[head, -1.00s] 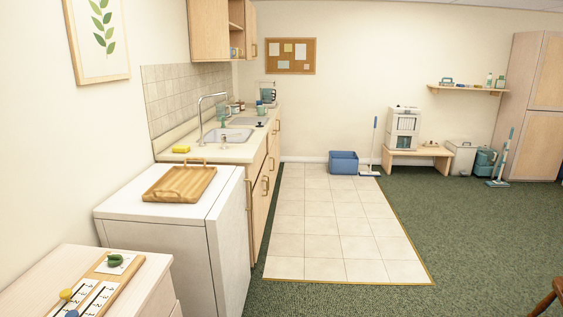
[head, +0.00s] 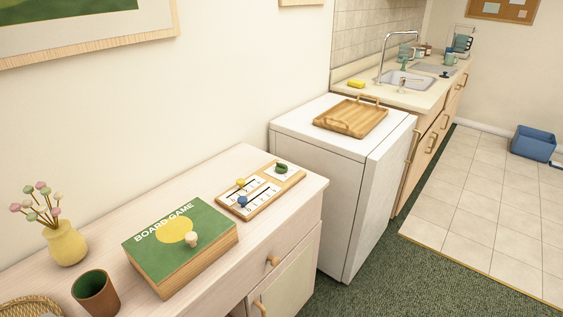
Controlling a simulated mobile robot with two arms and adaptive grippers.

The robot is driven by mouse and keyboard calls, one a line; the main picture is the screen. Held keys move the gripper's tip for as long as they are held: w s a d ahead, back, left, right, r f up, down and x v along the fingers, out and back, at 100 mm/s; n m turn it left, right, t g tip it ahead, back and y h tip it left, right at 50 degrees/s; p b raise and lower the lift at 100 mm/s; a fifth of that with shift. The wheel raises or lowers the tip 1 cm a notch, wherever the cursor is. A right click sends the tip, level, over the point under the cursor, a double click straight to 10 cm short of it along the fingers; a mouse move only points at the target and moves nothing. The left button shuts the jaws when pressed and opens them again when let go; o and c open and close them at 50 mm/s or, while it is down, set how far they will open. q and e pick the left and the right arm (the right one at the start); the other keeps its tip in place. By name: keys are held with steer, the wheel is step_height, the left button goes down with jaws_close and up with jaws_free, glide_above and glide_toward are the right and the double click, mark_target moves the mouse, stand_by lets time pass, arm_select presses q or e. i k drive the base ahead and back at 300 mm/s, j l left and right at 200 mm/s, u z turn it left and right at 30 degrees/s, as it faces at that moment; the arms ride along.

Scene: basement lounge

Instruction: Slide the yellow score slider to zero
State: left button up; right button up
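The yellow score slider (head: 241,183) is a small yellow knob on the upper track of a wooden scoreboard (head: 266,206) with white number strips. A blue slider (head: 242,201) sits on the track nearer me. The numbers are too small to read, so I cannot tell the yellow slider's value. A dark green piece (head: 281,168) lies at the board's far right end. The board rests on a light wooden cabinet (head: 225,161). Neither of my grippers shows in the head view.
A brown cup (head: 96,293) and a yellow vase (head: 66,244) stand further left. A white appliance (head: 341,190) with a wooden tray (head: 351,117) stands right of the cabinet.

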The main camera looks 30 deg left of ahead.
mark_target(240, 182)
steer(key=u, duration=1.25)
